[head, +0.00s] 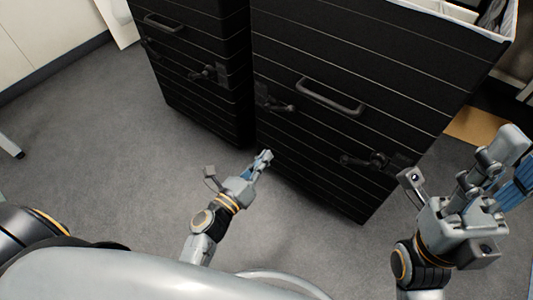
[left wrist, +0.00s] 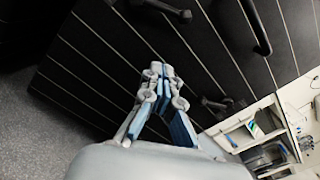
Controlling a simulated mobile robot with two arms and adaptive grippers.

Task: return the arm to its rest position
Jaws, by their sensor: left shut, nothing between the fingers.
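My left gripper (head: 264,158) is low in the middle of the head view, in front of the black cabinets. In the left wrist view its blue-padded fingers (left wrist: 162,70) come together at the tips, with nothing between them. My right gripper (head: 512,165) is at the right edge of the head view, partly cut off; its blue finger pads show, but how far apart its fingers are is unclear. Neither gripper is seen holding anything.
A large black ribbed cabinet (head: 350,60) with a handle (head: 330,97) and latches stands ahead. A second black cabinet (head: 195,60) stands to its left. A brown flat piece (head: 475,126) lies at right. Grey floor (head: 100,130) is clear at left.

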